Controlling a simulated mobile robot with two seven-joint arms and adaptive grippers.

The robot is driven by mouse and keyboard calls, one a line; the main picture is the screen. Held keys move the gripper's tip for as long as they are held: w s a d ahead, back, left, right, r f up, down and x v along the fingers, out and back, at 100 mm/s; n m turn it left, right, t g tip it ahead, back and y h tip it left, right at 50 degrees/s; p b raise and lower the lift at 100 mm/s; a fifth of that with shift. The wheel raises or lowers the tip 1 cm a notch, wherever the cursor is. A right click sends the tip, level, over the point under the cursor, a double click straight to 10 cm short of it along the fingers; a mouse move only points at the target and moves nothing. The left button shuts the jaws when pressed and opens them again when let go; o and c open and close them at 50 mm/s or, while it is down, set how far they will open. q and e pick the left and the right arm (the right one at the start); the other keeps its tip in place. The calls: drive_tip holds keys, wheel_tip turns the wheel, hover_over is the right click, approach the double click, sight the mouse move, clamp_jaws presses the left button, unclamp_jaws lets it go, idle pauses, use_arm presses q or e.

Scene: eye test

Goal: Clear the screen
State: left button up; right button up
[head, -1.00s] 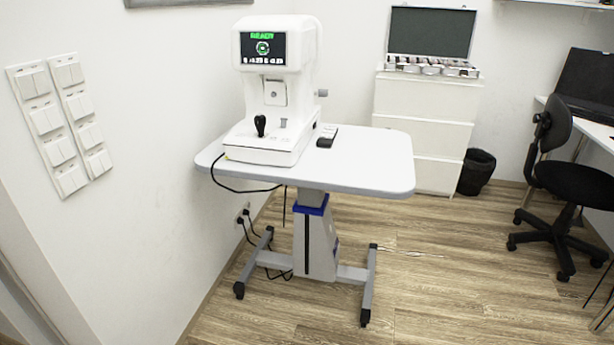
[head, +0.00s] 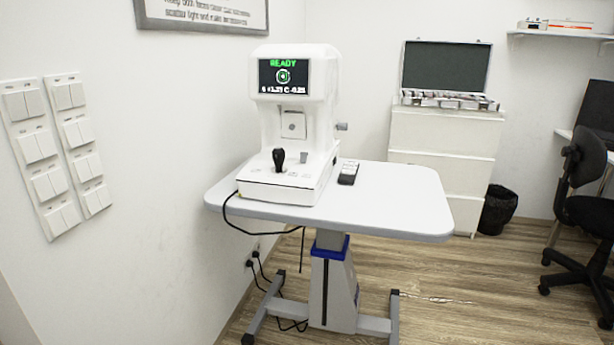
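A white eye-test machine (head: 318,110) stands on a white wheeled table (head: 400,205). Its screen (head: 284,76) is lit and faces me, with a green "READY" at the top, a green ring in the middle and a line of white figures below. A black joystick (head: 278,159) and a small grey knob (head: 304,155) rise from its base, where small marks or buttons are too small to read. A dark remote-like device (head: 348,173) lies on the table right of the machine. Neither of my grippers shows.
Wall switches (head: 50,155) are at the left. A white drawer unit (head: 445,145) with an open case (head: 446,68) on top stands behind, beside a black bin (head: 497,210). A black office chair (head: 580,200) is at the right.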

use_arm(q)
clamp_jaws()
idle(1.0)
